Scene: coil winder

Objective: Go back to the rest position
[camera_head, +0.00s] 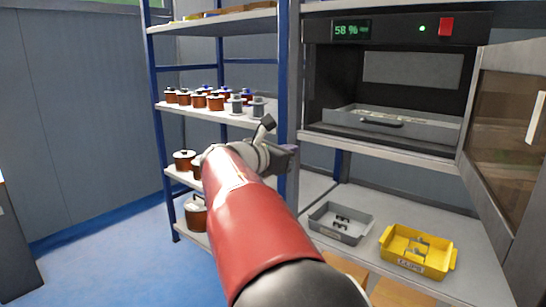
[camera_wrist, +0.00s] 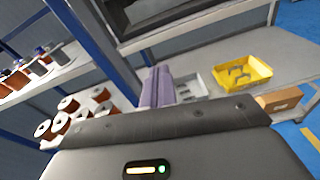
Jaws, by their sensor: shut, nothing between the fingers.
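My gripper (camera_wrist: 158,88) shows in the wrist view with its two purple-grey fingers pressed together, shut and empty. In the head view my arm reaches forward from the bottom, and my gripper (camera_head: 290,158) is at its far end, partly hidden by the wrist. It is in the air in front of the blue rack post, touching nothing that I can see.
A blue rack (camera_head: 158,118) with several copper coils stands at left. An open-doored oven (camera_head: 385,70) holds a grey tray (camera_head: 440,132). Below, a grey bin (camera_head: 325,224) and a yellow bin (camera_head: 392,258) sit on a bench. Blue floor (camera_head: 110,255) is clear at left.

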